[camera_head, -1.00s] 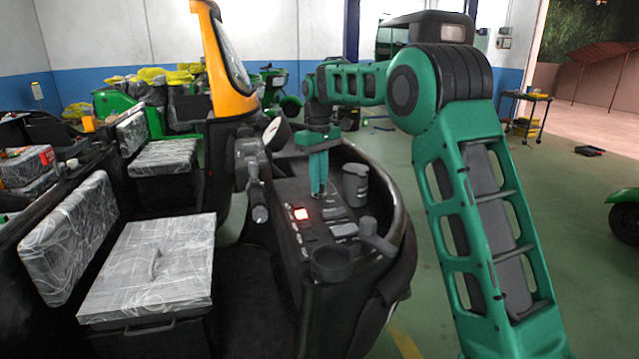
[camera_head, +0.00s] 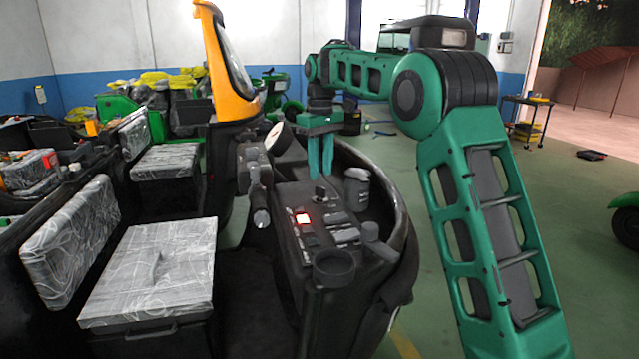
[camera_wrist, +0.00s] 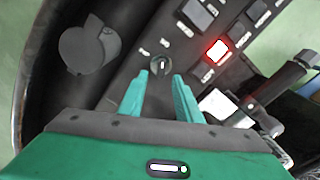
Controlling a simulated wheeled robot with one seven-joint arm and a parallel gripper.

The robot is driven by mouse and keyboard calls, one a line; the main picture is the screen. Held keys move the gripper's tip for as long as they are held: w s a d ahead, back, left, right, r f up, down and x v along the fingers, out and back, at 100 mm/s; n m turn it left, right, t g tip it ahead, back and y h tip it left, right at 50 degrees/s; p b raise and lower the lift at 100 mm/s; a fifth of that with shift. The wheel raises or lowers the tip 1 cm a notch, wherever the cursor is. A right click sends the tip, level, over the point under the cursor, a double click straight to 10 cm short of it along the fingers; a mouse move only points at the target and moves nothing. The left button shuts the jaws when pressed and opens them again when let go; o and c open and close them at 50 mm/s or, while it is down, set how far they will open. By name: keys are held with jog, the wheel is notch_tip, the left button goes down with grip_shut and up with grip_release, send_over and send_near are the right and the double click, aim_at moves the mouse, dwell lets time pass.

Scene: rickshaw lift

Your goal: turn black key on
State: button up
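The black key (camera_wrist: 160,65) is a small round knob with a pale bar on the dashboard, seen in the wrist view just beyond my fingertips. In the head view the key (camera_head: 321,192) stands on the dashboard (camera_head: 290,196) just below my fingers. My gripper (camera_wrist: 158,75) is open, its two green fingers apart with a gap between them. In the head view my gripper (camera_head: 320,177) points down above the key. The fingers look clear of the key; the exact height is hard to tell.
A lit red switch (camera_head: 302,219) and several dark switches lie nearer the camera. A black capped cylinder (camera_head: 357,188) stands right of the key, and a round cup holder (camera_head: 333,267) is in front. The handlebar grip (camera_head: 261,217) is on the left.

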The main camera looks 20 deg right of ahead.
aim_at(322, 187)
notch_tip(322, 187, up, 5)
jog(key=shift+r, duration=0.1)
dwell(0.4)
jog(key=s+d+f+m, duration=0.2)
jog(key=s+d+m, duration=0.1)
jog(key=s+d, duration=0.65)
jog(key=s+d+f+m, duration=0.25)
jog(key=s+d, duration=0.35)
jog(key=s, duration=0.7)
jog(key=s+d+f+m, duration=0.1)
jog(key=s+f+m, duration=0.2)
jog(key=s+f, duration=0.4)
jog(key=s+d+f+m, duration=0.1)
jog(key=s+f+m, duration=0.2)
jog(key=s, duration=1.7)
notch_tip(322, 187, down, 4)
jog(key=shift+s+d+m, duration=0.2)
jog(key=shift+s+m, duration=0.15)
jog(key=shift+s, duration=0.05)
